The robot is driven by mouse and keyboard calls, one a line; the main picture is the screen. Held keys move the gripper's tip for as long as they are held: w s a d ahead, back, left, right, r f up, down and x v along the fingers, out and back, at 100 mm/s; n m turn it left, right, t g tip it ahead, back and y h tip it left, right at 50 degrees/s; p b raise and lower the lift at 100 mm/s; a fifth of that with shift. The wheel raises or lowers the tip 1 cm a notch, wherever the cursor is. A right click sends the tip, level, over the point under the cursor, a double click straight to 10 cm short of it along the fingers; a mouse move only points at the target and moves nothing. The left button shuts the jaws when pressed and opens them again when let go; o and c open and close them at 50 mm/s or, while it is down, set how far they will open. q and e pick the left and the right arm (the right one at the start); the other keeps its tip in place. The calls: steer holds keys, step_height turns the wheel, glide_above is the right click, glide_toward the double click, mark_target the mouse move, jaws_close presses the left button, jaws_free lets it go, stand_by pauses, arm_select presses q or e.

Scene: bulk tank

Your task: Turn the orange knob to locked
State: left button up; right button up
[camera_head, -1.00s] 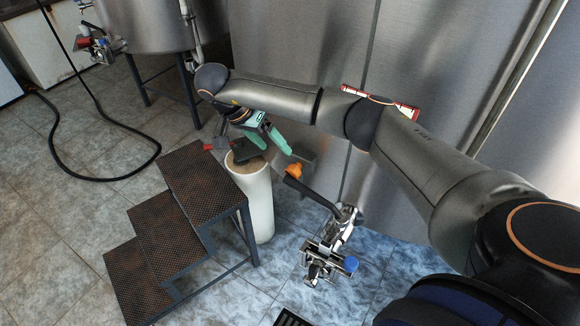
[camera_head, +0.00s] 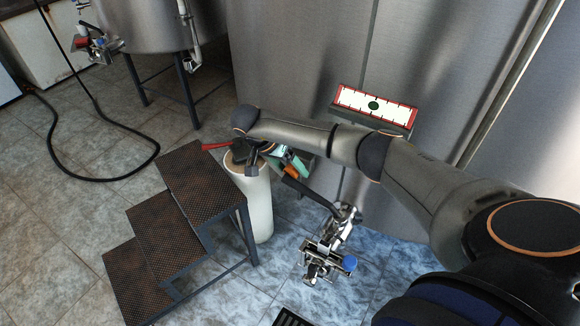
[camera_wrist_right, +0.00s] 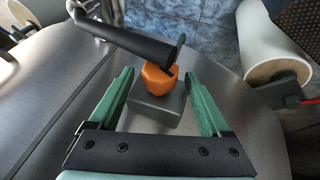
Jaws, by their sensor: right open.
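The orange knob (camera_head: 291,171) sits on a grey box at the tank's front and is partly covered by my right gripper (camera_head: 293,160) in the head view. In the right wrist view the knob (camera_wrist_right: 160,79) stands on its grey box (camera_wrist_right: 158,109), ahead of and between the two green fingers of my right gripper (camera_wrist_right: 161,74). The gripper is open, with gaps visible on both sides of the knob. Whether a fingertip touches it I cannot tell. My left gripper is not in view.
A black handle (camera_wrist_right: 140,42) passes close to the knob; it also leads to a metal valve (camera_head: 330,250). A white cylinder (camera_head: 257,205) and a step stand (camera_head: 200,180) are to the left. A red-bordered gauge (camera_head: 375,106) is on the tank (camera_head: 300,60).

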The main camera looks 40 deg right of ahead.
jaws_close()
steer(key=shift+s+d+r+t+p, duration=0.15)
steer(key=shift+r+t+p, duration=0.05)
steer(key=shift+t+p, duration=0.45)
steer(key=shift+t+y, duration=0.25)
steer(key=shift+y, duration=0.15)
steer(key=shift+s+f+m+t+y, duration=0.2)
steer(key=shift+m+t+y, duration=0.15)
steer(key=shift+t, duration=0.35)
steer(key=shift+f+t, duration=0.1)
steer(key=shift+t, duration=0.5)
steer(key=shift+m+t+y+b, duration=0.25)
steer(key=shift+t+y+b, duration=0.1)
steer(key=shift+b, duration=0.1)
jaws_free()
